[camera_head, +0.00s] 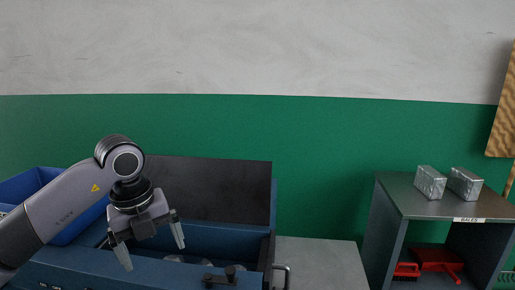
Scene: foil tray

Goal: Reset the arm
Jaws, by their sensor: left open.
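My left arm comes in from the left and bends down at the wrist. My left gripper (151,254) is open and empty, with its two fingers spread and pointing down over a blue open-topped container (218,240). Two foil blocks (430,182) and (464,183) stand side by side on top of a grey cabinet (395,192) at the right, well away from the gripper. My right gripper is not in view.
A dark panel (215,185) rises behind the blue container. A blue bin (30,184) stands behind my arm at the left. Red items (438,260) lie inside the cabinet. A grey surface (318,255) between container and cabinet is clear. A green and white wall stands behind.

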